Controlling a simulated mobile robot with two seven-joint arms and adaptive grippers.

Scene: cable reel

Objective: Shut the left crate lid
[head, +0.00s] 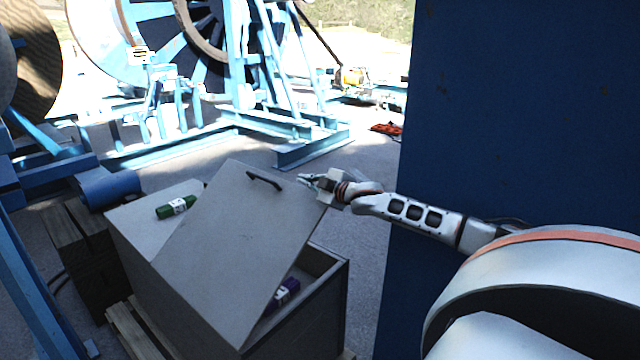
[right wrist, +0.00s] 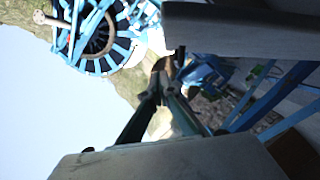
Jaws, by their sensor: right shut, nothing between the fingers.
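A grey wooden crate (head: 307,329) stands at the lower left in the head view. A flat grey lid (head: 228,240) with a black handle (head: 264,180) is tilted up over it, partly open. A purple-labelled item (head: 284,292) shows inside the crate under the lid's right edge. A green item with a white label (head: 176,207) lies on the pale surface left of the lid. My right gripper (head: 306,179) is shut and empty at the lid's raised upper right corner; I cannot tell whether it touches. Its closed fingers show in the right wrist view (right wrist: 160,72). My left gripper is out of view.
A dark blue wall-like panel (head: 520,110) stands right of the crate, behind my right arm. A blue roller (head: 109,189) and dark timber blocks (head: 92,262) are left of the crate. Blue reel stands (head: 268,100) fill the back. Bare ground (head: 362,222) lies between crate and panel.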

